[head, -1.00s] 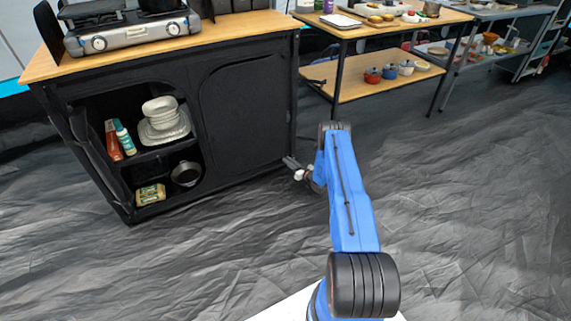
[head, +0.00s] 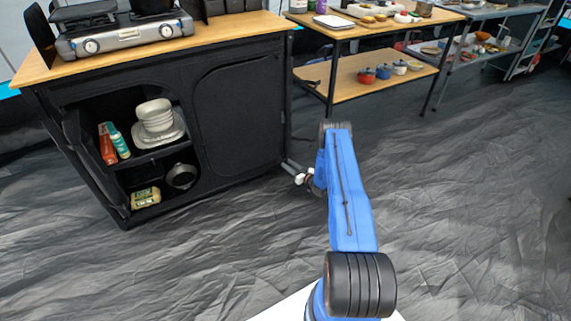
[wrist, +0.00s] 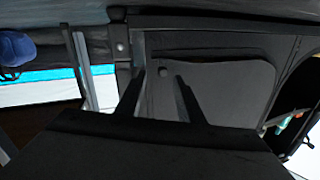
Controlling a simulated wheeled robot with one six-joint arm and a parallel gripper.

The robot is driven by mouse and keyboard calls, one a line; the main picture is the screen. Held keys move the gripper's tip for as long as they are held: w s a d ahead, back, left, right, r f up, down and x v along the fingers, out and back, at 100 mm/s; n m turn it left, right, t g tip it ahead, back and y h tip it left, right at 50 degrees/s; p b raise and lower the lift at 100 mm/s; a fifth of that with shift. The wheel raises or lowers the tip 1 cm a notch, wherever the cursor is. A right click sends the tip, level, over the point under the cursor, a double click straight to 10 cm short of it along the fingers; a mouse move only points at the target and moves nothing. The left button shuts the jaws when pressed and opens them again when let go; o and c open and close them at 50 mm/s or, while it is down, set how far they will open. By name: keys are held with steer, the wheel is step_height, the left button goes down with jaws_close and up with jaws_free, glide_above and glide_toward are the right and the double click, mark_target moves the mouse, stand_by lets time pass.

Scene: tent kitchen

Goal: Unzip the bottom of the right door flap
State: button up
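The right door flap (head: 237,115) of the black cabinet is a dark fabric panel with rounded corners, closed over its compartment. In the wrist view the flap (wrist: 215,85) looks upside down. A small round dark tab (wrist: 163,72), perhaps the zipper pull, shows near the flap's corner by the floor side. My gripper (wrist: 158,76) is open, and the tab appears between its two spread fingertips. I see nothing held, and cannot tell the remaining distance. In the head view my gripper (head: 289,165) is low beside the cabinet's right edge, partly hidden by my arm.
The cabinet's left compartment (head: 150,160) is open, with stacked bowls (head: 155,116), bottles and a pan inside. A stove (head: 122,32) stands on the wooden top. A two-tier table (head: 375,85) with pots is behind right. The wrinkled dark floor (head: 460,200) is clear at right.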

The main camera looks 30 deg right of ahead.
steer(key=v, duration=1.3)
steer(key=shift+s+d, duration=0.2)
steer(key=shift+s, duration=0.15)
